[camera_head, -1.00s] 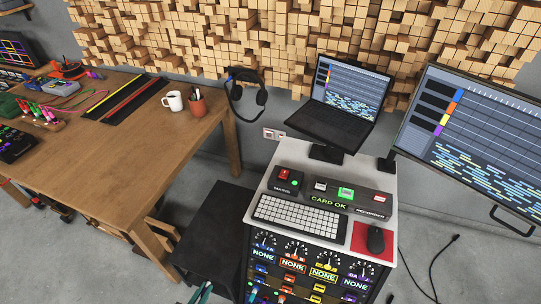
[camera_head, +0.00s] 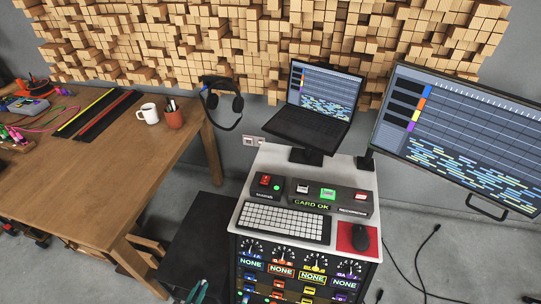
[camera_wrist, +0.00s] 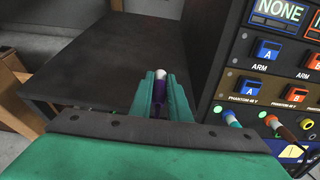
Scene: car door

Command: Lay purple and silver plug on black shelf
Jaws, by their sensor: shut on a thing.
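My gripper (camera_wrist: 160,98) has green fingers, and they are shut on the purple and silver plug (camera_wrist: 159,80). The plug shows as a pale silver tip and a purple body between the fingers; the rest is hidden. The black shelf (camera_wrist: 92,62) is a flat, dark surface ahead and to the left in the wrist view. The gripper appears above the shelf's right part, but I cannot tell how high. In the head view, the shelf (camera_head: 202,232) stands left of the rack, and the gripper tips (camera_head: 197,292) show at the bottom edge. The plug is not clear there.
The rack (camera_wrist: 285,75) stands close on the right, with several coloured plugs (camera_wrist: 270,122) sticking out of its front. A wooden table (camera_head: 90,190) is left of the shelf. Headphones (camera_head: 223,100) hang on its right end. The visible shelf top is bare.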

